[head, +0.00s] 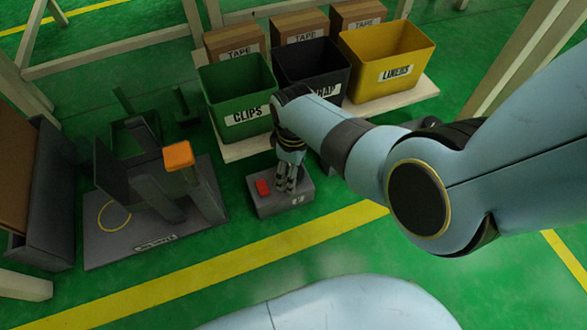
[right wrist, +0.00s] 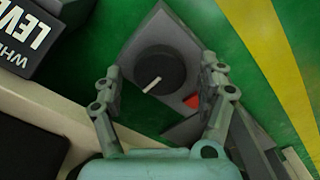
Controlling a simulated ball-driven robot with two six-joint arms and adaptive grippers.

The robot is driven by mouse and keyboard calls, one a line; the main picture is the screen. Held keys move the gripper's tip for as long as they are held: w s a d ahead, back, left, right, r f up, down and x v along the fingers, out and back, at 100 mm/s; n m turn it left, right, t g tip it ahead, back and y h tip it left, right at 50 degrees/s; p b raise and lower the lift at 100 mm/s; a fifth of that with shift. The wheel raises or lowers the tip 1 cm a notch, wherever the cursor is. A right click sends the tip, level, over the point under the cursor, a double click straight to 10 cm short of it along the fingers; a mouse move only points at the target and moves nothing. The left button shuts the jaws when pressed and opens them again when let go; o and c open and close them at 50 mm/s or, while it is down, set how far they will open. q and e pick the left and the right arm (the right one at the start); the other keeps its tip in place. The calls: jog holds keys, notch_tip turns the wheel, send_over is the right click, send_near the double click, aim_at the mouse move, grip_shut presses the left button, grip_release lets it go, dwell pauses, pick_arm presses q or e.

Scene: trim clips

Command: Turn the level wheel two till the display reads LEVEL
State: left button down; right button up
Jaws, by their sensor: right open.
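The level wheel, a round black knob (right wrist: 158,72) with a white pointer line, sits on a grey box (head: 262,206) on the green floor. Its pointer slants to the lower left in the right wrist view. My right gripper (head: 286,188) is over this box, and its fingers hide the knob in the head view. In the right wrist view the open gripper (right wrist: 163,80) has one finger on each side of the knob; contact cannot be told. A dark block (right wrist: 30,40) shows cut-off white lettering, "WHE" and "LEVE". My left gripper is not in view.
A red piece (head: 263,187) is on the box beside the gripper. Green (head: 238,85), black (head: 312,62) and yellow (head: 388,60) bins stand behind. A grey fixture (head: 130,237) with an orange-topped post (head: 179,156) stands left. Floor in front is clear.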

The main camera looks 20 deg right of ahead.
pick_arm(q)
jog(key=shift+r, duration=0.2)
pick_arm(e)
jog(key=shift+c, duration=0.3)
jog(key=c, duration=1.1)
jog(key=m+p, duration=0.2)
jog(key=m, duration=0.4)
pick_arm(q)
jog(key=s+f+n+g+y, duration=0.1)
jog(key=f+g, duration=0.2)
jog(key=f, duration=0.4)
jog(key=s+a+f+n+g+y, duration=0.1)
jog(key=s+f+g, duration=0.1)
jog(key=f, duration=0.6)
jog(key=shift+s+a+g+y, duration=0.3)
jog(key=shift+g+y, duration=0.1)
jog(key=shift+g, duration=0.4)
pick_arm(e)
jog(key=shift+m, duration=1.1)
jog(key=o, duration=1.2)
jog(key=shift+c, duration=0.2)
